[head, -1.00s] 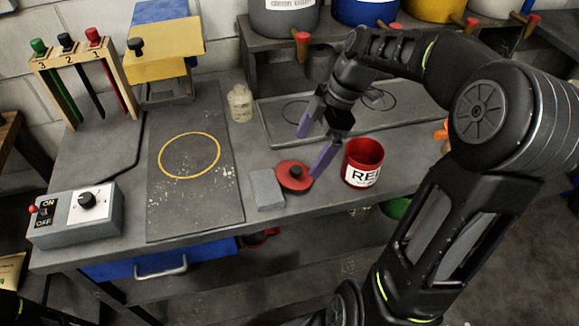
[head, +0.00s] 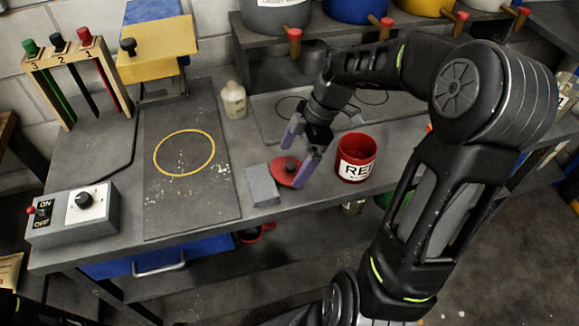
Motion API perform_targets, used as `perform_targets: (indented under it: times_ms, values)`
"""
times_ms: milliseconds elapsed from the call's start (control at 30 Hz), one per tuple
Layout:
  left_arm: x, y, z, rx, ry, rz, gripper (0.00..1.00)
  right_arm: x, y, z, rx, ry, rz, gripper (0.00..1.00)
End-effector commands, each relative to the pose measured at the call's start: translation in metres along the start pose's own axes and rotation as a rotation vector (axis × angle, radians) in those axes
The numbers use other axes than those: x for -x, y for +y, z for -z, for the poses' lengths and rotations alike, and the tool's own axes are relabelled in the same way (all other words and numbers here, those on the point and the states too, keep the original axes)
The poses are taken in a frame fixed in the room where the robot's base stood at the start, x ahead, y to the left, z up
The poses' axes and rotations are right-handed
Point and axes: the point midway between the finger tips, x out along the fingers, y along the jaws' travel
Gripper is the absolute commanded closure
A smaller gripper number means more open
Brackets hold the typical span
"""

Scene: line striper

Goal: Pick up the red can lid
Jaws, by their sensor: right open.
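The red can lid (head: 282,173) lies flat on the workbench, with a dark knob (head: 290,165) on its top. It sits between a grey block and the open red can (head: 356,158), whose label reads "RE" and is partly cut off. My right gripper (head: 297,160) is open at the lid, with its purple fingers pointing down. One finger is behind the lid and the other is in front of its right side, hiding part of it. I cannot tell whether the fingers touch the lid. My left gripper is not in view.
A grey block (head: 262,186) stands close to the lid's left side. A small bottle (head: 233,100) and a dark board with a yellow ring (head: 148,190) are further left. A switch box (head: 72,213) is at the front left. Paint buckets line the shelf behind.

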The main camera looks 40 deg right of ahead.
Motion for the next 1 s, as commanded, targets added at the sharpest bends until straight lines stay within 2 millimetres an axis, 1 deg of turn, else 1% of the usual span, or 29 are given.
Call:
perform_targets:
  times_ms: [33,100,200,800,1000]
  values:
    - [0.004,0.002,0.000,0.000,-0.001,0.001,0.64,-0.006,-0.001,0.002,0.000,0.001,0.006,0.00]
    - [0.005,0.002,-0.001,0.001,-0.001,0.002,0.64,-0.016,-0.001,0.001,0.000,0.001,0.004,0.00]
    - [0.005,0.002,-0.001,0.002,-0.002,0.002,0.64,-0.023,0.000,0.001,0.000,0.000,0.001,0.00]
    - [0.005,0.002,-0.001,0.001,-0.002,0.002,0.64,-0.024,0.000,0.000,0.001,0.000,0.000,0.00]
    - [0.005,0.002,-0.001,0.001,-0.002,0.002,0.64,-0.024,0.000,0.000,0.001,0.000,0.000,0.16]
